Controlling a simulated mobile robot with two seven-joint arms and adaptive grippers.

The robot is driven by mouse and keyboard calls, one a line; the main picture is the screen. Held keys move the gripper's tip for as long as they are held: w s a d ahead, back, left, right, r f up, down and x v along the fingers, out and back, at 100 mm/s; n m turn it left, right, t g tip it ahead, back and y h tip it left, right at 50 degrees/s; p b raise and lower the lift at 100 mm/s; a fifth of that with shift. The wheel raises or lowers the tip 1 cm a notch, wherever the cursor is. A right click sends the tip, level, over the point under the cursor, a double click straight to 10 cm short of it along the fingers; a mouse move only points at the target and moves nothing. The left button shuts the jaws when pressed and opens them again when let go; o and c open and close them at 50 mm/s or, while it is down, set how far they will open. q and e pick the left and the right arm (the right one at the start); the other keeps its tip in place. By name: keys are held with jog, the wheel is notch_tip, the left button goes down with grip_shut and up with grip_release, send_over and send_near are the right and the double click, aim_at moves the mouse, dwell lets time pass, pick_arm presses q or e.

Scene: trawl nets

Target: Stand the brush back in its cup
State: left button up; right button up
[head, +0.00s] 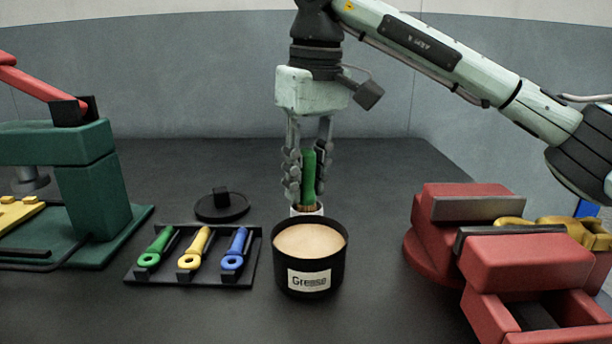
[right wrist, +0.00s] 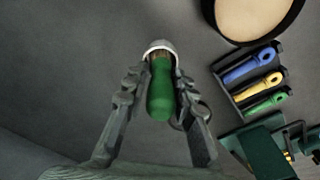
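The brush (head: 309,178) has a green handle and brown bristles. It stands nearly upright, bristles down, in a small white cup (head: 294,212) behind the grease pot. The right wrist view shows the brush handle (right wrist: 161,92) and the cup's white rim (right wrist: 153,45) around the bristles. My right gripper (head: 307,180) points down with a finger on each side of the handle. A gap shows between the left-hand finger and the handle, so it looks open. The pot hides most of the cup. My left gripper is not in view.
A black grease pot (head: 337,267) stands just in front of the cup. A black tray (head: 212,279) with green, yellow and blue tools lies left of it. A round black lid (head: 221,208) is behind the tray. A green press (head: 92,200) stands left, a red vise (head: 475,190) right.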

jog(key=shift+o, duration=1.3)
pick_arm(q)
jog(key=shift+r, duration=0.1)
pick_arm(e)
jog(key=shift+r, duration=0.15)
jog(key=r, duration=0.3)
jog(key=r+p, duration=0.1)
jog(key=r, duration=0.6)
jog(key=shift+s+d+r+p, duration=0.3)
jog(key=shift+s+d+p, duration=0.05)
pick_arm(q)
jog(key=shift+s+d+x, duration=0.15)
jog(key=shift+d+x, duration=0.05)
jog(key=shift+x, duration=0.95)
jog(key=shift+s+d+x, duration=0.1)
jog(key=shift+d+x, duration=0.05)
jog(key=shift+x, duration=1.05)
pick_arm(e)
jog(key=shift+r, duration=0.75)
